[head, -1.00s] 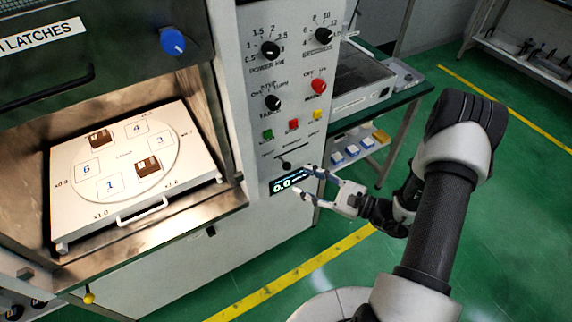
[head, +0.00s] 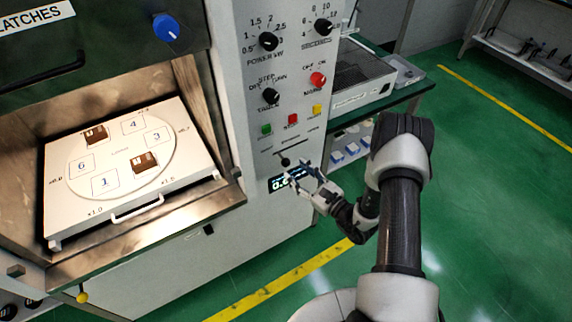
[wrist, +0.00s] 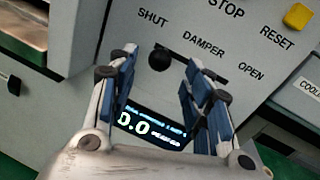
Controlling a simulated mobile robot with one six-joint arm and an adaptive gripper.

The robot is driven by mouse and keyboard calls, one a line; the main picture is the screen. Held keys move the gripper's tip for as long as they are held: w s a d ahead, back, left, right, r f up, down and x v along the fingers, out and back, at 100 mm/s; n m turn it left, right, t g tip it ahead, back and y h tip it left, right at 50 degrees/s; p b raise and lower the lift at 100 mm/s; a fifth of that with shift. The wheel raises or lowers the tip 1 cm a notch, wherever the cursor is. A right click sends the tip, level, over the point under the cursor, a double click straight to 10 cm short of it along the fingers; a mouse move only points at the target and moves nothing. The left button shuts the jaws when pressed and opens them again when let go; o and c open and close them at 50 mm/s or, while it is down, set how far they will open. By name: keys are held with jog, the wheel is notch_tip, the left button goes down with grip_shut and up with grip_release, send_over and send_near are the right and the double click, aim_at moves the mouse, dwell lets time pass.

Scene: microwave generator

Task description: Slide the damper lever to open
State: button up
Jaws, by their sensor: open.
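The damper lever is a small black knob (wrist: 159,60) at the SHUT end of a dark slot (wrist: 205,70). The labels SHUT, DAMPER and OPEN run above the slot in the wrist view, with OPEN at the right end. The knob also shows in the head view (head: 285,161), low on the grey control panel. My gripper (wrist: 158,70) is open, with one finger on each side of the knob in the wrist view. In the head view my gripper (head: 305,178) is in front of the panel, just below and right of the knob. Contact cannot be told.
A lit display (wrist: 150,128) sits below the slot. A yellow RESET button (wrist: 298,16) is above right. To the left is the open chamber with a white tray (head: 75,215). A green bench (head: 400,105) stands right of the panel.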

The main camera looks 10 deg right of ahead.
aim_at(289, 165)
jog(key=b+x, duration=0.1)
jog(key=x, duration=0.5)
jog(key=shift+w+a, duration=0.1)
jog(key=shift+w, duration=0.1)
grip_shut()
dwell(0.4)
